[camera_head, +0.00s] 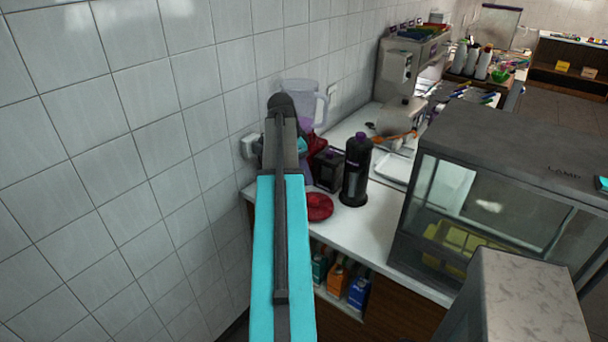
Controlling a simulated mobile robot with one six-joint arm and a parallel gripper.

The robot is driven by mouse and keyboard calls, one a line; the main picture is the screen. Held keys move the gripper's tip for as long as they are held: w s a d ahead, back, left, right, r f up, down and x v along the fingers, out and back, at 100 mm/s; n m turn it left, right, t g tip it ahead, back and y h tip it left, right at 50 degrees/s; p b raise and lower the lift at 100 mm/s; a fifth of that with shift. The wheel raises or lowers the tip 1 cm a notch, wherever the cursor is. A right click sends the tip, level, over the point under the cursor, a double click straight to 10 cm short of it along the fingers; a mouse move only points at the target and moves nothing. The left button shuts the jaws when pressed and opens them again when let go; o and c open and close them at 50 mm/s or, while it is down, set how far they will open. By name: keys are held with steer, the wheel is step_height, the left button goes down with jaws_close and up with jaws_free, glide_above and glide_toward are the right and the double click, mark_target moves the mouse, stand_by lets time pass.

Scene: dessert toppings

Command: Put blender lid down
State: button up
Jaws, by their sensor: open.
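A round red piece (319,207), which looks like the blender lid, lies on the white counter near its front left edge. Part of it is hidden behind my turquoise arm. The blender's clear jug (303,97) with a handle stands at the back against the tiled wall. Its jug top looks uncovered. A red part (317,145), seemingly the blender's base, shows below it. My raised arm crosses the middle of the view and hides the jug's lower left. My gripper cannot be made out; it is behind my arm.
A glass-fronted case (510,180) fills the right. The white counter (370,235) is bare between them. Cartons (359,290) sit on a shelf below.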

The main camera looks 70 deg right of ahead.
steer(key=shift+f, duration=0.1)
stand_by(0.6)
steer(key=w+a+f+n+y, duration=0.1)
steer(key=w+a+f+n, duration=0.4)
steer(key=w+a+f, duration=0.55)
steer(key=w+a+f+n+y, duration=0.1)
steer(key=w+a+f+n, duration=0.5)
steer(key=a+f, duration=0.65)
steer(key=w+a+f+n, duration=0.1)
steer(key=a+f+n, duration=0.2)
steer(key=a+f, duration=0.45)
steer(key=w+a+f+n, duration=0.1)
steer(key=a+f+n, duration=0.3)
steer(key=a, duration=0.6)
steer(key=s+a+f+n+g, duration=0.1)
steer(key=s+a+f+n, duration=0.2)
steer(key=s+a+f, duration=0.2)
steer(key=s+a+f+n+g, duration=0.1)
steer(key=s+a+f+n, duration=0.2)
steer(key=a, duration=0.8)
steer(key=s+a+f+n+g, duration=0.1)
steer(key=s+a+f+n, duration=0.2)
steer(key=s+a+f, duration=0.3)
steer(key=s+a, duration=0.2)
steer(key=s, duration=0.1)
steer(key=shift+f, duration=0.4)
steer(key=shift+s, duration=0.1)
steer(key=shift+s+f+b, duration=0.15)
steer(key=shift+f+b, duration=1.4)
steer(key=shift+b, duration=0.05)
